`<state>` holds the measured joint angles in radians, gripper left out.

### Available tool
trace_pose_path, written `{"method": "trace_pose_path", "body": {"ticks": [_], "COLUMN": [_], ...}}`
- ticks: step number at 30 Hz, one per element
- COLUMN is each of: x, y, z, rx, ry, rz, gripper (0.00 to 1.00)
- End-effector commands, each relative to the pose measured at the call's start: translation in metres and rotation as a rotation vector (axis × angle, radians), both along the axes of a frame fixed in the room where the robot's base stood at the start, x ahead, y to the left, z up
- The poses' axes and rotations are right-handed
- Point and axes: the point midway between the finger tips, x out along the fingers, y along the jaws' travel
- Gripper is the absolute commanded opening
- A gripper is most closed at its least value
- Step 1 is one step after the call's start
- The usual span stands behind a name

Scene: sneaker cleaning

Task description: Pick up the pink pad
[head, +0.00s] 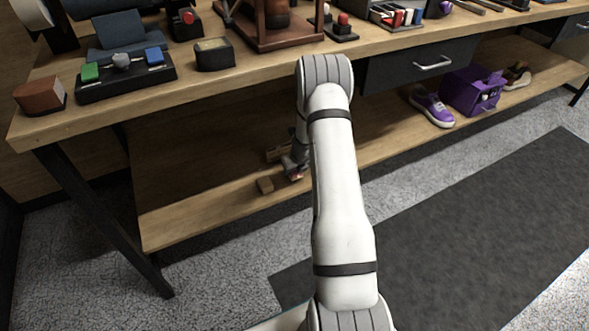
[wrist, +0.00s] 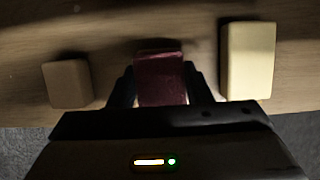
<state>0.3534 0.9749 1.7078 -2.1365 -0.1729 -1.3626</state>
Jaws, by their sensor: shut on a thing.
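The pink pad (wrist: 161,82) shows dark red in the wrist view, in the middle between two other blocks. My gripper (wrist: 160,88) is shut on it, with one dark finger on each side. In the head view my gripper (head: 295,172) reaches down at the lower shelf under the workbench, and only a small pinkish bit of the pad shows at its tip. I cannot tell whether the pad touches the shelf.
In the wrist view a tan block (wrist: 68,83) lies to the left and a pale yellow block (wrist: 250,61) close on the right. The lower shelf (head: 200,215) is bare at its left. A purple sneaker (head: 432,106) and purple box (head: 472,91) stand farther right. The workbench top (head: 250,62) overhangs.

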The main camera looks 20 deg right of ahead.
Motion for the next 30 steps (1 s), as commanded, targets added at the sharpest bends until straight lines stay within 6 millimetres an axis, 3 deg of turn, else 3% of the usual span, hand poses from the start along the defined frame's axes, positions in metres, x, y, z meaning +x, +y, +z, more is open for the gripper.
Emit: {"method": "trace_pose_path", "body": {"ticks": [4, 8, 24, 30], "x": [0.0, -0.019, -0.149, -0.173], "y": [0.0, -0.001, -0.007, -0.007], "z": [0.024, 0.013, 0.012, 0.016], "rx": [0.001, 0.002, 0.001, 0.001], "ry": [-0.001, -0.001, -0.001, 0.0], "rz": [-0.002, -0.005, -0.008, -0.005], "gripper": [0.19, 0.19, 0.19, 0.19]}}
